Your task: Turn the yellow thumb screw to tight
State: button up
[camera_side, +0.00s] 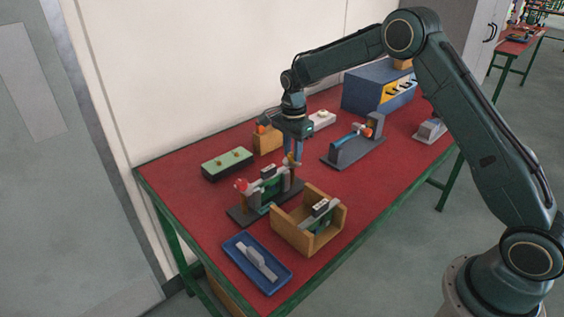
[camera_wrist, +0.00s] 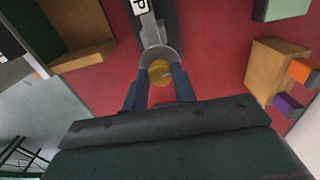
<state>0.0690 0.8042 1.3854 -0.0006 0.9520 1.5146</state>
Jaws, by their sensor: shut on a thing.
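The yellow thumb screw (camera_wrist: 160,71) shows in the wrist view as a round yellow head at the end of a grey fixture (camera_wrist: 152,30). My gripper (camera_wrist: 159,86) is shut on it, with one blue finger on each side. In the side view my gripper (camera_side: 293,160) points down at the right end of the fixture, where a small part of the yellow screw shows at the fingertips. The fixture's dark base (camera_side: 240,216) stands on the red table. How far the screw is turned cannot be told.
A wooden box (camera_side: 276,231) holding a part stands in front of the fixture. A blue tray (camera_side: 240,264) lies at the near left. A green-topped block (camera_side: 226,163) and a wooden block (camera_side: 268,140) stand behind. A grey stand (camera_side: 342,156) is to the right.

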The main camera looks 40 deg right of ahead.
aim_at(292, 154)
jog(key=shift+d+m, duration=0.1)
jog(key=shift+m, duration=1)
jog(key=o, duration=1)
jog(key=shift+r, duration=0.1)
notch_tip(292, 154, up, 14)
